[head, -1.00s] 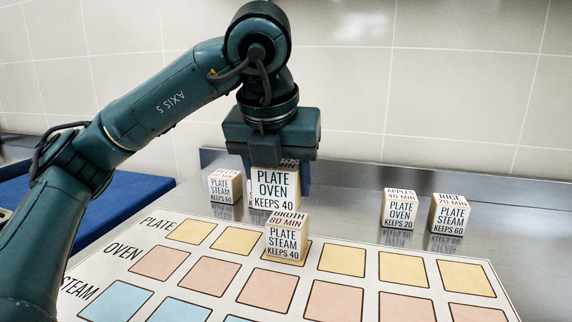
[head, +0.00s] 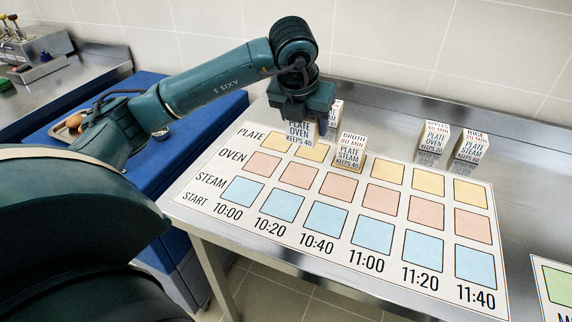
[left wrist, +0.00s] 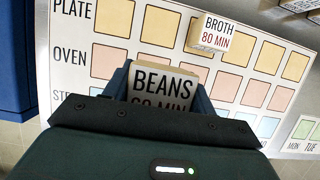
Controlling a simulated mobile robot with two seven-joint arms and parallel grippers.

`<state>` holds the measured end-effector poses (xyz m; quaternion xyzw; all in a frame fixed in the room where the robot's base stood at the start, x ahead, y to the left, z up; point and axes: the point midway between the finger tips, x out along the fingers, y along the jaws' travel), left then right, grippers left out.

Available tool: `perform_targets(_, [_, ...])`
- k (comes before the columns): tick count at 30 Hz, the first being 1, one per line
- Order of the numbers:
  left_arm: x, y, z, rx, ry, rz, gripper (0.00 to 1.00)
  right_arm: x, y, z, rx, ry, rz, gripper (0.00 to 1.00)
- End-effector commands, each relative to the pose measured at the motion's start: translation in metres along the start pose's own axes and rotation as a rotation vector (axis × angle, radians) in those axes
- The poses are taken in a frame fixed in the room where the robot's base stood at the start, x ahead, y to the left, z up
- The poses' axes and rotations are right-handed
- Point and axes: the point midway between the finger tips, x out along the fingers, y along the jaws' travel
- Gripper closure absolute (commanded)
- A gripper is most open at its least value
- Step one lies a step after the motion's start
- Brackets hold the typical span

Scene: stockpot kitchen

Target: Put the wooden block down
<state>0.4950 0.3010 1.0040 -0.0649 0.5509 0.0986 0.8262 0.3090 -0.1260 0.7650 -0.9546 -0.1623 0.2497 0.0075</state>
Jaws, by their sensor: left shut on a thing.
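My left gripper (head: 302,120) points down and is shut on a wooden block (head: 298,133) above the back left of the printed chart (head: 215,178). The block's front reads PLATE, OVEN, KEEPS 40. In the left wrist view its top (left wrist: 163,84) reads BEANS, between the fingers. I cannot tell how far it is above the surface. The BROTH block (head: 349,152) stands to its right in the PLATE row. My right gripper is not in view.
A block (head: 337,112) shows partly behind my gripper. The APPLES block (head: 433,141) and RICE block (head: 471,148) stand behind the chart on the steel table (head: 520,190). The OVEN and STEAM rows are bare. A blue bench (head: 200,110) is at left.

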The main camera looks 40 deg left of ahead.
Motion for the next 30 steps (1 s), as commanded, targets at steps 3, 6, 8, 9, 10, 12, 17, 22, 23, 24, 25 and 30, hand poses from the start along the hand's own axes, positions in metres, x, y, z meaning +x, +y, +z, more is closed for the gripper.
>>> perform_targets(3, [0.005,0.004,-0.001,0.000,0.003,0.000,0.70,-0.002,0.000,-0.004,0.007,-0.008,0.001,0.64])
perform_targets(6, [0.022,0.005,-0.008,0.001,0.005,0.001,0.70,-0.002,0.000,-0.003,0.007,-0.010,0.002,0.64])
perform_targets(8, [0.033,0.005,-0.013,0.001,0.004,0.001,0.70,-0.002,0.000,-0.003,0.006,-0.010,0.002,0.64])
perform_targets(9, [0.040,0.005,-0.015,0.000,0.004,0.000,0.70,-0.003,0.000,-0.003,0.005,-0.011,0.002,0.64])
perform_targets(10, [0.045,0.005,-0.018,0.001,0.004,0.001,0.70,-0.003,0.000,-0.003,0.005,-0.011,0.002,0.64])
perform_targets(12, [0.054,0.005,-0.021,0.001,0.002,0.000,0.70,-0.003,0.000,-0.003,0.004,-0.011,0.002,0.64])
perform_targets(17, [0.064,0.004,-0.025,0.000,0.000,0.000,0.70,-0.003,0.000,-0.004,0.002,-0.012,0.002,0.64])
perform_targets(22, [0.085,0.004,-0.034,0.000,0.003,0.000,0.70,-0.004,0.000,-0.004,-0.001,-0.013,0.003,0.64])
perform_targets(23, [0.089,0.004,-0.035,0.000,0.003,0.000,0.70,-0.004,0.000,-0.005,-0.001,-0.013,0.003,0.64])
perform_targets(24, [0.093,0.004,-0.037,0.000,0.003,-0.001,0.70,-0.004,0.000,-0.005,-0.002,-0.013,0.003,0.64])
perform_targets(25, [0.095,0.004,-0.038,0.000,0.002,-0.001,0.70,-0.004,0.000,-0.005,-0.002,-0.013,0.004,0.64])
perform_targets(30, [0.096,0.004,-0.038,0.000,-0.001,-0.002,0.70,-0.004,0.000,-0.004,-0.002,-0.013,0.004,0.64])
